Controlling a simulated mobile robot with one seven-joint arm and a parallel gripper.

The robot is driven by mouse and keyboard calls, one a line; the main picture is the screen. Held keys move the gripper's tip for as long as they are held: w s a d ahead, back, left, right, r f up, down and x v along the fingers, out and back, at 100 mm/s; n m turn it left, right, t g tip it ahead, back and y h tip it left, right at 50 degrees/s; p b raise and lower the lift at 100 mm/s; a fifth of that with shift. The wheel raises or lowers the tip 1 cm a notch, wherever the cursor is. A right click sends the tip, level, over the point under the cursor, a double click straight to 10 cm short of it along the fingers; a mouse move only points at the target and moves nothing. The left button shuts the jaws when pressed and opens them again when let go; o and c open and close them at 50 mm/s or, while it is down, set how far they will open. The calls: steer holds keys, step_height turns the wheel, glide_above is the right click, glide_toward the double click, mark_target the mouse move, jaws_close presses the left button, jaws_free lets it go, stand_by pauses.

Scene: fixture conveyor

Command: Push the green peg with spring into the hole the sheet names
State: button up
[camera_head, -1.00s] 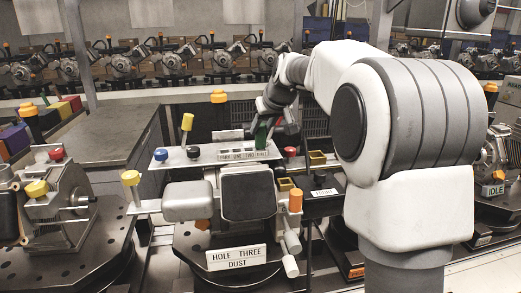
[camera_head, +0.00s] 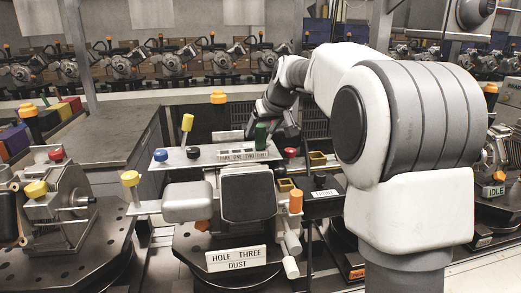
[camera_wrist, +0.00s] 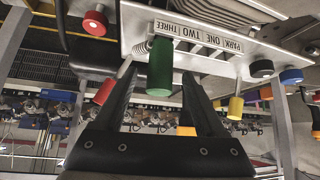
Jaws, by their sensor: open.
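The green peg (camera_head: 261,136) stands at the right, THREE end of the slotted plate (camera_head: 205,156) on the fixture, over the plate's strip marked PARK, ONE, TWO, THREE. In the wrist view the green peg (camera_wrist: 160,66) lies between the fingertips, with part of a pale spring (camera_wrist: 142,47) beside it. How deep it sits is hidden. My gripper (camera_wrist: 160,80) is open, with a finger on either side of the peg and gaps showing. My gripper (camera_head: 274,122) is just behind the peg in the head view.
Blue (camera_head: 160,155), black (camera_head: 193,152) and red (camera_head: 291,153) knobs and a yellow-topped lever (camera_head: 187,122) rise around the plate. An orange-capped handle (camera_head: 295,201) stands at front right. Another machine (camera_head: 65,205) stands left. A bare grey bench (camera_head: 95,135) lies behind it.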

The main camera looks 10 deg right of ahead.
steer(key=v, duration=1.6)
steer(key=s+a+f+m+g, duration=0.1)
steer(key=s+f, duration=0.9)
steer(key=s, duration=0.5)
steer(key=s+a+f+m+g+h, duration=0.1)
steer(key=s+f, duration=0.9)
steer(key=s, duration=0.5)
steer(key=shift+h, duration=0.3)
